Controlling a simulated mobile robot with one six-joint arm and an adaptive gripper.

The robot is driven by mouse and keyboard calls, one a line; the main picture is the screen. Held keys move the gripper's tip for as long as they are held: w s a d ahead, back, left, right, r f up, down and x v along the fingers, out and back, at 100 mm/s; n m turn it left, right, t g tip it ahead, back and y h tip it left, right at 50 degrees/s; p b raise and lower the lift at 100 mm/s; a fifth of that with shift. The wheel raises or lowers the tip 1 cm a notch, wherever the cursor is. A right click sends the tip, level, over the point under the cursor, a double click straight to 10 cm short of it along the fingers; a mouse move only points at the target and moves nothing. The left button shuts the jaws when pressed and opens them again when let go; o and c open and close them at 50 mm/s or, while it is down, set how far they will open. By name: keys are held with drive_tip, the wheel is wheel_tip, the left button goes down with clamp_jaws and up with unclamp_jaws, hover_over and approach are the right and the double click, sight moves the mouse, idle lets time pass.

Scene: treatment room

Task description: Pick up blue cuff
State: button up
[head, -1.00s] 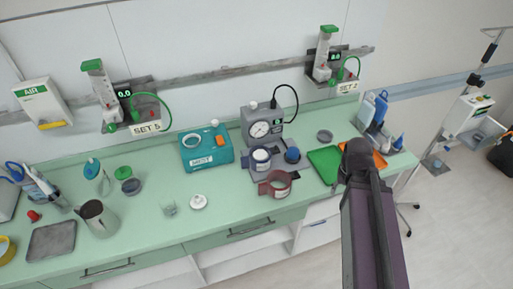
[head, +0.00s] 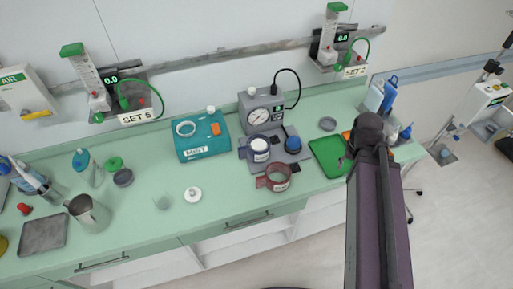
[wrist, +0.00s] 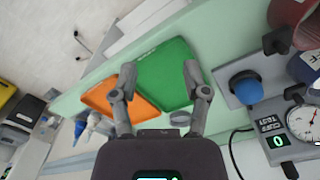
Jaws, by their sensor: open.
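The blue cuff (head: 260,144) is a dark navy ring with a white label. It sits on the grey cuff test unit (head: 258,116), in front of its dial, left of a blue knob (head: 293,144). In the wrist view the blue cuff (wrist: 304,68) is cut off at the right edge. My gripper (wrist: 160,70) is open and empty, with its fingers above the green tray (wrist: 168,80), apart from the cuff. In the head view my arm comes up from the lower right and hides most of the gripper.
A dark red cuff (head: 273,179) stands just in front of the blue one, near the counter edge. A teal box (head: 201,136) is on the left. An orange tray (wrist: 113,101) and bottles lie beyond the green tray.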

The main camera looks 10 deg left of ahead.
drive_tip(key=shift+w+a, duration=0.1)
wheel_tip(320, 180, up, 4)
drive_tip(key=n+p, duration=0.4)
drive_tip(key=n, duration=2)
hover_over(246, 146)
drive_tip(key=shift+a+f, duration=0.1)
drive_tip(key=shift+f, duration=0.1)
drive_tip(key=shift+f+b, duration=0.2)
drive_tip(key=shift+b, duration=0.15)
wheel_tip(246, 146, down, 8)
drive_tip(key=b, duration=0.8)
drive_tip(key=shift+f, duration=0.1)
wheel_tip(246, 146, down, 5)
drive_tip(key=b, duration=0.5)
drive_tip(key=shift+f, duration=0.15)
